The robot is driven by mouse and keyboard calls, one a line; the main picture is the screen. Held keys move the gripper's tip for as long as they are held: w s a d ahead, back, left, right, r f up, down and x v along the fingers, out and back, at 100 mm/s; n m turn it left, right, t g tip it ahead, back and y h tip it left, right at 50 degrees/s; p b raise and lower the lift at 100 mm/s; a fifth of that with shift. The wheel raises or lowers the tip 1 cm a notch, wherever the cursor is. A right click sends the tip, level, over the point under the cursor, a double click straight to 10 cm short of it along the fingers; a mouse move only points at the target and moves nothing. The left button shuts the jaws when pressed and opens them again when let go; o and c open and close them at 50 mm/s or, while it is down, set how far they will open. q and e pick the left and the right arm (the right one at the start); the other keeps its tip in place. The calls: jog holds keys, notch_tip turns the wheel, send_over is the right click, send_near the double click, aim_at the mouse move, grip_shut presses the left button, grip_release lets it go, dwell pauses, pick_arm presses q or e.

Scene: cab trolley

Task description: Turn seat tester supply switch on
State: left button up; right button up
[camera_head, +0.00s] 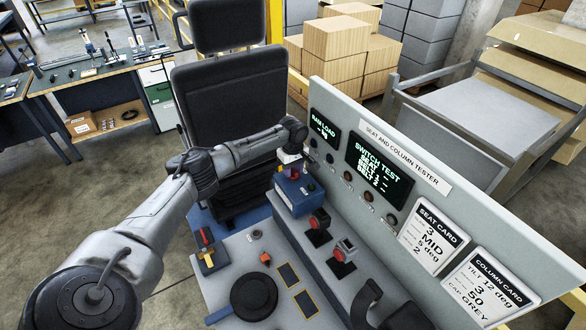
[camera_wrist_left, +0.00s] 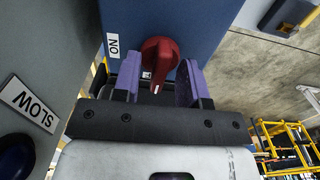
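A blue box (camera_head: 297,195) stands on the console beside the seat, below the tester panel. In the left wrist view a blue face (camera_wrist_left: 215,25) carries a red rotary knob (camera_wrist_left: 158,58) with a white pointer mark, and a white ON label (camera_wrist_left: 113,44) at its upper left. My left gripper (camera_head: 291,168) is at the top of the blue box. In the wrist view its purple-padded fingers (camera_wrist_left: 160,82) are spread on either side of the knob. I cannot tell whether they touch it. The knob's lower end points towards the gripper. My right gripper is out of view.
The tester panel (camera_head: 378,170) rises to the right, its display reading SWITCH TEST. Red switches (camera_head: 319,221) stand nearby on the console. The black seat (camera_head: 228,95) is behind my arm. A SLOW label (camera_wrist_left: 29,103) is at the wrist view's left.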

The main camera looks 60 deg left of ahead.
pick_arm(q)
grip_shut()
jog(key=shift+r, duration=0.1)
